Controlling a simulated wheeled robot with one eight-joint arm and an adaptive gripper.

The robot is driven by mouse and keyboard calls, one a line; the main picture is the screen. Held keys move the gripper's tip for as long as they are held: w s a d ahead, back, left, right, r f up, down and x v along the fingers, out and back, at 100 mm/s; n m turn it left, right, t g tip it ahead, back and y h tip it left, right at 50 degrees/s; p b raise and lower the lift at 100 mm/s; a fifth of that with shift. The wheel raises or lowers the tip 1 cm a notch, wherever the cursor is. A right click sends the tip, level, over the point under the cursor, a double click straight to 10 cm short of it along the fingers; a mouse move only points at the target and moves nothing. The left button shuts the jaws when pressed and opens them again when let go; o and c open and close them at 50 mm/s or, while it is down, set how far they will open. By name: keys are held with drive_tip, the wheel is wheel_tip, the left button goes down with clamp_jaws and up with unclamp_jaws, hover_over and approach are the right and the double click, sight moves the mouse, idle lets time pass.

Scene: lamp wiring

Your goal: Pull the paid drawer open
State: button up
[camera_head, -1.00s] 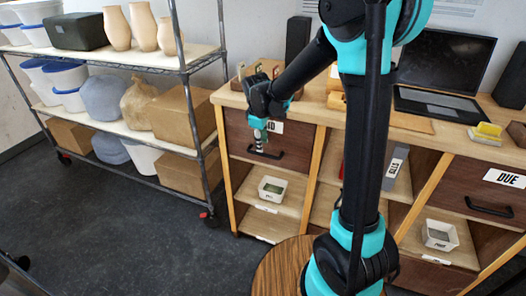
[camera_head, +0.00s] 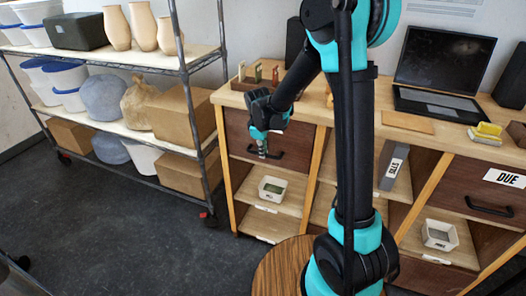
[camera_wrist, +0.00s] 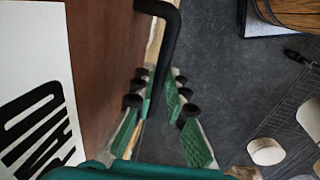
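The paid drawer (camera_head: 237,134) is the brown drawer at the upper left of the wooden desk, and its front looks flush with the desk. Its black handle (camera_head: 275,154) shows beside my gripper (camera_head: 263,150), which points down in front of the drawer. In the wrist view the handle (camera_wrist: 170,32) runs down between the green fingers of my gripper (camera_wrist: 160,85). The fingers stand apart with floor showing between them. I cannot tell whether they touch the handle. The white PAID label (camera_wrist: 38,110) is on the left; my wrist hides it in the head view.
A wire shelf (camera_head: 150,60) with boxes and vases stands close on the left. A laptop (camera_head: 440,75) and wooden organizer (camera_head: 255,83) are on the desk. The DUE drawer (camera_head: 480,190) is at the right, a round wooden stool (camera_head: 268,275) in front. Dark floor lies open at left.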

clamp_jaws()
drive_tip(key=s+a, duration=0.5)
drive_tip(key=s, duration=0.7)
drive_tip(key=s+a, duration=0.5)
drive_tip(key=s, duration=0.7)
drive_tip(key=shift+s, duration=0.35)
drive_tip(key=shift+a, duration=0.1)
drive_tip(key=o, duration=0.7)
unclamp_jaws()
drive_tip(key=shift+o, duration=0.2)
wheel_tip(320, 180, up, 12)
drive_tip(key=s, duration=0.2)
drive_tip(key=shift+a, duration=0.4)
drive_tip(key=shift+s+f, duration=0.15)
